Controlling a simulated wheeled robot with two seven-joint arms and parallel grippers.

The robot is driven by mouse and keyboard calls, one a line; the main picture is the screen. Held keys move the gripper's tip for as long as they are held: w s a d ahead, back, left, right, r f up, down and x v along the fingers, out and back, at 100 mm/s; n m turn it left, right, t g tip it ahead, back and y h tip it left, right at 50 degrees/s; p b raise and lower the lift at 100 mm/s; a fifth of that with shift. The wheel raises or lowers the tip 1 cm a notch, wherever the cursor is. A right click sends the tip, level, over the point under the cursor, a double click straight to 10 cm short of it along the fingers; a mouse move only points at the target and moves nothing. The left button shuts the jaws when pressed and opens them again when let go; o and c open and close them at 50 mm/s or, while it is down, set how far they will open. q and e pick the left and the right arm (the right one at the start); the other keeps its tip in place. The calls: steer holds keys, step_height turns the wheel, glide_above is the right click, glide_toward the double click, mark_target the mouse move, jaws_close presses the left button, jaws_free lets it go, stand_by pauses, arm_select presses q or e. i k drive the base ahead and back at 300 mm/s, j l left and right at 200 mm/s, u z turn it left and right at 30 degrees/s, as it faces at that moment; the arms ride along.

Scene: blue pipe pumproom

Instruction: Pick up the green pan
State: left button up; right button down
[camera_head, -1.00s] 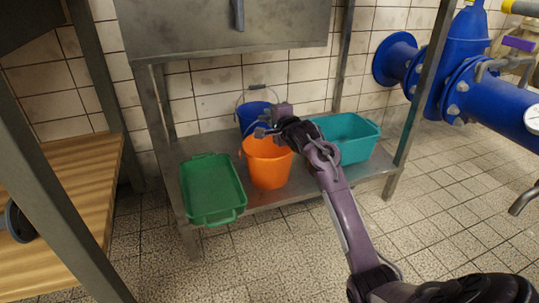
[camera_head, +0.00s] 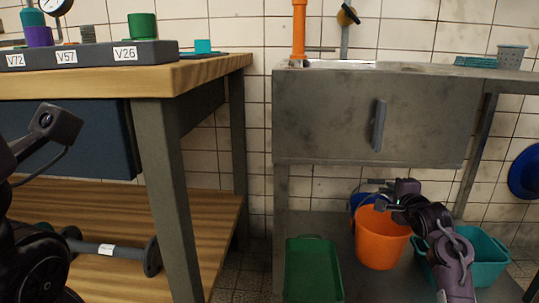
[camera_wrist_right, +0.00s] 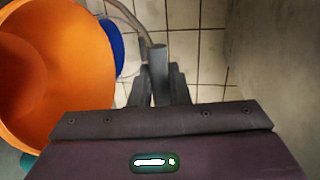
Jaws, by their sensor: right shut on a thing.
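The green pan (camera_head: 313,272), a rectangular tub with an end handle, lies on the lower metal shelf at the bottom of the head view. Its near end is cut off by the picture's edge. My right gripper (camera_head: 382,187) is to its right, above the rim of the orange bucket and apart from the pan. In the right wrist view my right gripper (camera_wrist_right: 159,85) is shut on a grey bar that looks like a bucket's handle grip. I cannot tell which bucket it belongs to. Dark links of my left arm show at the lower left; its gripper does not show.
The orange bucket (camera_head: 381,238) stands right of the pan. The metal cabinet (camera_head: 330,120) overhangs the shelf. The wooden bench's leg (camera_head: 172,200) stands to the left.

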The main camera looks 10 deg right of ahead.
mark_target(312, 275)
steer(key=k+j, duration=0.1)
steer(key=k, duration=0.4)
steer(key=k+j, duration=0.15)
steer(key=k, duration=0.35)
